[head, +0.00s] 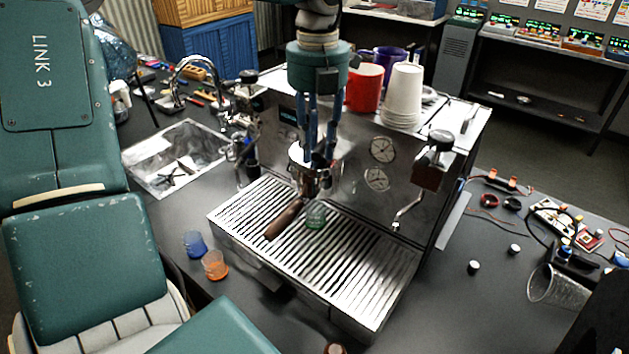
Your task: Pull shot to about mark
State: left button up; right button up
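The espresso machine (350,205) stands in the middle of the counter, with two round gauges on its front. A portafilter with a wooden handle (285,218) sits at the group head (312,172). A small green glass (316,214) stands on the drip tray (340,262) below the portafilter, beside its handle. No mark or liquid level is readable in it. My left gripper (320,152) points down in front of the machine, its fingertips just above the group head. The fingers overlap the machine's front, so their grip is unclear. My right gripper is not in view.
A blue glass (194,244) and an orange glass (215,265) stand left of the drip tray. A red mug (364,88) and stacked white cups (403,95) sit on top of the machine. A sink (180,158) is at left. A clear cup (556,289) and electronics lie at right.

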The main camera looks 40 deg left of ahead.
pick_arm(q)
jog(key=shift+s+a+m, duration=0.15)
jog(key=shift+a+m, duration=0.3)
jog(key=shift+m, duration=0.75)
jog(key=shift+s+a+m, duration=0.15)
jog(key=shift+a+m, duration=0.65)
jog(key=shift+m, duration=0.2)
jog(key=shift+a+m, duration=0.75)
jog(key=shift+m, duration=0.4)
jog(key=shift+a+m, duration=0.75)
jog(key=shift+m, duration=0.4)
dwell(3.5)
